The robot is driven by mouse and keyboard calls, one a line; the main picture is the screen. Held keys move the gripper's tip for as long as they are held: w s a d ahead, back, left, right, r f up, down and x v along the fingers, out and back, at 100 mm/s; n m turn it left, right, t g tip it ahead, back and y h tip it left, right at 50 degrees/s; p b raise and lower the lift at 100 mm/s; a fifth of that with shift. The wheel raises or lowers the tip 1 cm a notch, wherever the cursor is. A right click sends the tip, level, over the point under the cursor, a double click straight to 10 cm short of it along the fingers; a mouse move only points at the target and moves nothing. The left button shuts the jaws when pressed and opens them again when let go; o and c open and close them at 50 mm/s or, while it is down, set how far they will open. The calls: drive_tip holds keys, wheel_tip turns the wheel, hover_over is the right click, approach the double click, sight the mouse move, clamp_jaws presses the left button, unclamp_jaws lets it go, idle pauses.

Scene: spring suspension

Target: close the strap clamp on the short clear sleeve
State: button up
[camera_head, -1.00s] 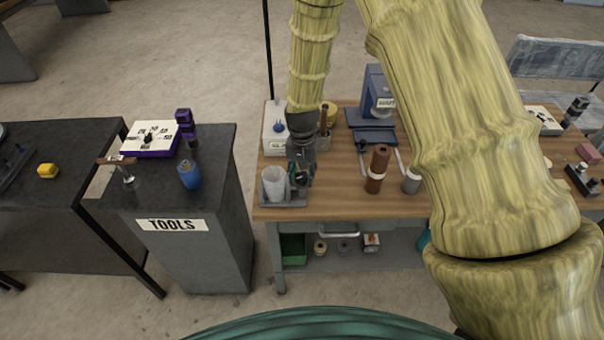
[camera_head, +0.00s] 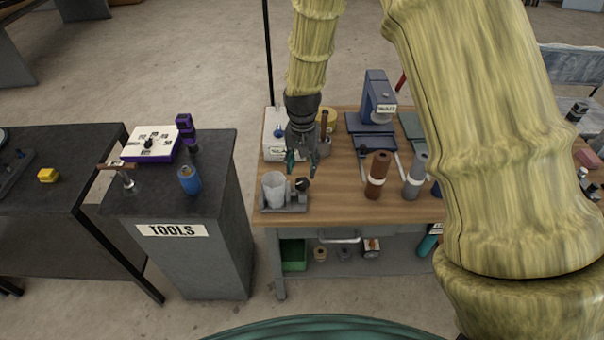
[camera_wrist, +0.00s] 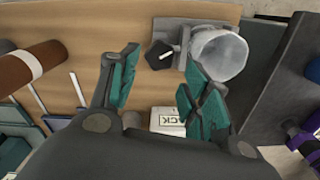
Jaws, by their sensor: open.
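The short clear sleeve (camera_head: 274,187) stands upright in a grey holder (camera_head: 284,208) at the front left of the wooden bench. It also shows in the wrist view (camera_wrist: 219,54). Beside it, to the right in the head view, is a dark knob (camera_head: 302,184) with a pale mark, apparently part of the strap clamp; it also shows in the wrist view (camera_wrist: 159,55). I cannot tell whether the strap is tight around the sleeve. My gripper (camera_head: 302,163) is open and empty, just behind and above the knob. Its teal fingers (camera_wrist: 158,85) are spread apart in the wrist view.
A brown cylinder (camera_head: 377,176) and a grey cylinder (camera_head: 416,178) stand to the right on the bench. The blue press (camera_head: 377,100) is at the back. A tools cabinet (camera_head: 185,232) is left, across a gap.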

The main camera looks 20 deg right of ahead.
sight(302, 182)
drive_tip(key=shift+r, duration=2.75)
